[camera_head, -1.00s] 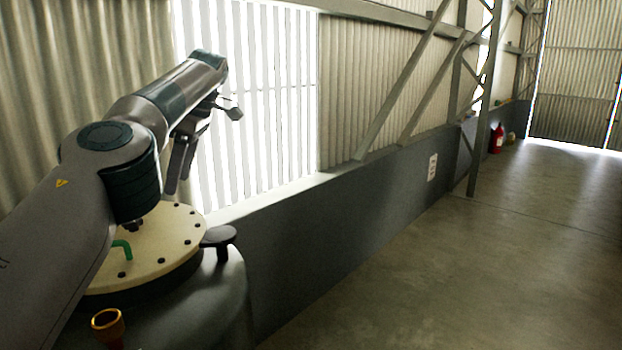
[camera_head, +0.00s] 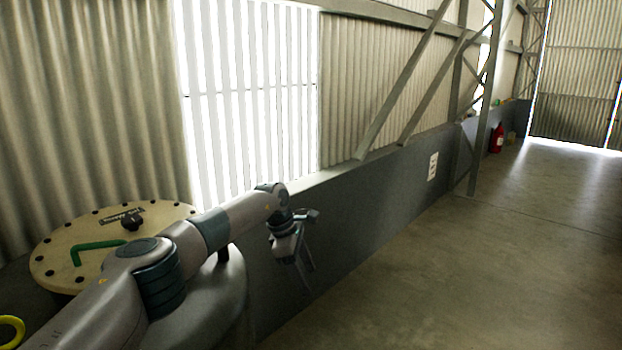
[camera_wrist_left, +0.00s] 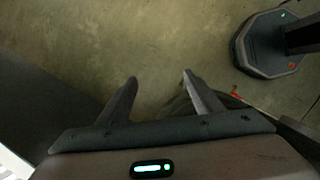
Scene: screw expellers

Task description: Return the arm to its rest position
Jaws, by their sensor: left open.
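My left arm comes in from the lower left in the head view, passing in front of the machine's round cream lid. My left gripper (camera_head: 305,277) hangs at its end, pointing down, in front of the dark low wall. In the left wrist view the two fingers of the left gripper (camera_wrist_left: 158,82) stand apart with nothing between them, above the concrete floor. My right gripper does not show.
The bolted cream lid (camera_head: 60,245) with a green handle (camera_head: 90,246) is at left, on a dark tank. A yellow ring (camera_head: 12,330) shows at the lower left edge. A red fire extinguisher (camera_head: 497,138) stands far back. The concrete floor (camera_head: 480,270) at right is clear.

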